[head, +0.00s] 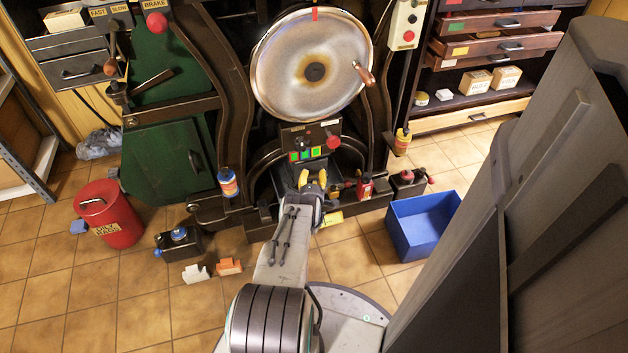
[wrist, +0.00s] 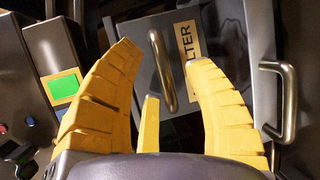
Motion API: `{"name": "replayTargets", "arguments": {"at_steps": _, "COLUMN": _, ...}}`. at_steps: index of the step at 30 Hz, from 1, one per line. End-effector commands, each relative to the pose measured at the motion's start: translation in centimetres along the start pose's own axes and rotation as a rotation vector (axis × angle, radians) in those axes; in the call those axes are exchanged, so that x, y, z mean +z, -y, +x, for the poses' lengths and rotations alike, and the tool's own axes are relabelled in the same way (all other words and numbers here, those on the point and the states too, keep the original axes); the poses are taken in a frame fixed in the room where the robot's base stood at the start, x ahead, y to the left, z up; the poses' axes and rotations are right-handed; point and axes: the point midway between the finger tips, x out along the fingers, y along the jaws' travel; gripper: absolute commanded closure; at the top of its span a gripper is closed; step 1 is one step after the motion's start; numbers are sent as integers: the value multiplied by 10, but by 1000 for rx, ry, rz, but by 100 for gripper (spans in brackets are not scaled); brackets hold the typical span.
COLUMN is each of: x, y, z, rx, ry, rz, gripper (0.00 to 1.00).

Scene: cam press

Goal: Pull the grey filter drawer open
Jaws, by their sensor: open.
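The grey filter drawer (wrist: 140,62) fills the upper middle of the wrist view. It has a metal bar handle (wrist: 162,72) and a cream label reading FILTER (wrist: 187,42) to the right of the handle. My gripper (wrist: 160,56) is open, with its yellow fingers spread to the left and right of the handle in the picture. Neither outer finger visibly touches it; how deep the handle lies between them I cannot tell. In the head view my gripper (head: 313,178) is low at the front of the press, and it and my arm hide the drawer front there.
A second bar handle (wrist: 280,100) is close to the right finger. A panel with a green button (wrist: 63,87) is on the left. Around the press stand a blue bin (head: 424,222), a red can (head: 108,215) and several bottles.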

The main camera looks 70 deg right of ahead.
Motion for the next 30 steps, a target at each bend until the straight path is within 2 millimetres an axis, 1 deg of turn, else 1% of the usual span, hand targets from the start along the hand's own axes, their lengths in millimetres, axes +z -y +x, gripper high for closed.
{"name": "replayTargets", "arguments": {"at_steps": 3, "x": 0, "y": 0, "z": 3, "rx": 0, "ry": 0, "rz": 0, "gripper": 53}}
{"name": "replayTargets", "arguments": {"at_steps": 12, "x": 0, "y": 0, "z": 4, "rx": -1, "ry": 0, "rz": 0, "gripper": 53}}
{"name": "replayTargets", "arguments": {"at_steps": 13, "x": 0, "y": 0, "z": 4, "rx": -1, "ry": 0, "rz": 0, "gripper": 52}}
{"name": "replayTargets", "arguments": {"at_steps": 27, "x": 0, "y": 0, "z": 4, "rx": -1, "ry": 0, "rz": 0, "gripper": 94}}
{"name": "replayTargets", "arguments": {"at_steps": 29, "x": 0, "y": 0, "z": 4, "rx": -1, "ry": 0, "rz": 0, "gripper": 99}}
{"name": "replayTargets", "arguments": {"at_steps": 30, "x": 0, "y": 0, "z": 4, "rx": -1, "ry": 0, "rz": 0, "gripper": 100}}
